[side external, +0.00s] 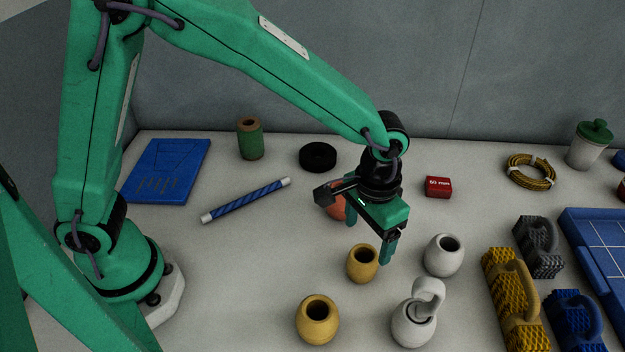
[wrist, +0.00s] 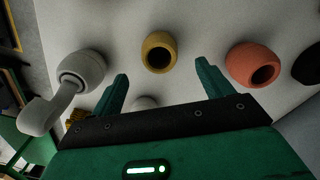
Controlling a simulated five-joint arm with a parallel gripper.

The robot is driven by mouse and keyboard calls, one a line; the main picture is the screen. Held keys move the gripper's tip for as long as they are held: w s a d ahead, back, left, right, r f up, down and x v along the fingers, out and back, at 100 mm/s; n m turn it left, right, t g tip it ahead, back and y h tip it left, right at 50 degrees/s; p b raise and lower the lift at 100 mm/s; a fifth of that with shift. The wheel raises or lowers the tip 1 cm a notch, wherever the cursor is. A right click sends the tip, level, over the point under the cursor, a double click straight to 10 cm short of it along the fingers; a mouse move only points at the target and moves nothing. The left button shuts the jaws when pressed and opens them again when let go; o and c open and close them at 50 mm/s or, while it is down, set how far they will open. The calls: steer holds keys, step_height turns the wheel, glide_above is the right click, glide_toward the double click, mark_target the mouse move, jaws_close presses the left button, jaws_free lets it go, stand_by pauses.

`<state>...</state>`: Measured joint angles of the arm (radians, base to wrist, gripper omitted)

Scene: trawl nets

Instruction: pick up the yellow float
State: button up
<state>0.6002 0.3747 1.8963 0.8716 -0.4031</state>
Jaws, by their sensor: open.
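Two round yellow floats with dark holes in their tops stand on the table in the side view. One yellow float (side external: 362,264) is just below my gripper, and the other yellow float (side external: 318,320) is nearer the front. My gripper (side external: 369,238) is open and empty above the table, fingers pointing down. In the wrist view, one yellow float (wrist: 160,52) shows beyond the gap between my fingers (wrist: 162,73), apart from both. I cannot tell for sure which of the two it is.
A white float (side external: 443,256) and a white hooked float (side external: 414,322) stand to the right. An orange float (wrist: 254,65) is partly hidden behind my gripper in the side view. Brushes (side external: 517,300) and a blue tray (side external: 598,215) lie farther right.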

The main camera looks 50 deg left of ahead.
mark_target(364, 253)
steer(key=shift+s+f, duration=0.1)
steer(key=shift+f, duration=3.8)
steer(key=c, duration=1.1)
steer(key=shift+r, duration=0.2)
steer(key=shift+r, duration=0.55)
steer(key=r, duration=0.3)
steer(key=shift+s+d+r, duration=0.1)
steer(key=shift+s+d, duration=0.1)
steer(key=shift+s, duration=0.15)
steer(key=s+d+r, duration=0.1)
steer(key=s+r, duration=0.1)
steer(key=s, duration=0.1)
steer(key=s+d+r, duration=0.2)
steer(key=s, duration=0.1)
steer(key=s+d+r, duration=0.1)
steer(key=s+r, duration=0.1)
steer(key=s, duration=0.2)
steer(key=shift+d+r, duration=0.2)
steer(key=shift+d, duration=0.05)
steer(key=shift+w, duration=0.1)
